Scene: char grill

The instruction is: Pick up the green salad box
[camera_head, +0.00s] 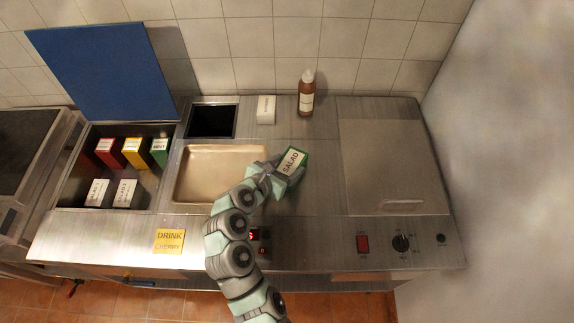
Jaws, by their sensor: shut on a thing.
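The green salad box (292,161) has a white label reading SALAD on its face and green sides. It is tilted, over the steel counter to the right of the tan tray. My gripper (279,175) is shut on the box at its lower left side. The fingers are partly hidden by the box and my wrist. I cannot tell how high the box is above the counter.
A bin (142,193) at left holds several red, yellow, green and white boxes. A tan tray (178,190) sits left of my gripper. A brown bottle (306,98) and a white box (266,110) stand behind. A closed grill lid (385,160) lies right.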

